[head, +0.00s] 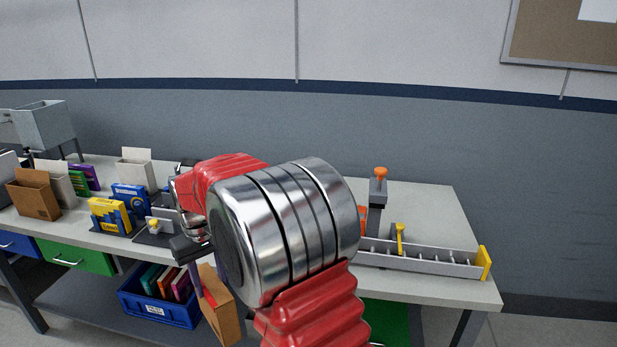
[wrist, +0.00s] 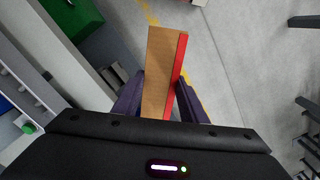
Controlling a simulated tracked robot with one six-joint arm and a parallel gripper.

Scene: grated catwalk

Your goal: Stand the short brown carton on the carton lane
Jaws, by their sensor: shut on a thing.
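A brown carton (head: 220,312) with a red side hangs below my gripper (head: 203,280), in front of the bench's front edge. In the wrist view the brown carton (wrist: 166,60) sits between the two dark fingers of my gripper (wrist: 158,100), which is shut on it. The carton sticks out past the fingertips over the floor. A long grey lane (head: 430,264) with cross dividers and a yellow end piece lies along the bench's front right; it looks like the carton lane. My arm hides its left end.
The bench (head: 430,205) has bare top behind the lane. An orange-knobbed grey post (head: 379,188) stands there. At left are a brown file holder (head: 36,196), a yellow box (head: 110,215) and a blue box (head: 131,196). A blue bin (head: 152,303) of books sits below.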

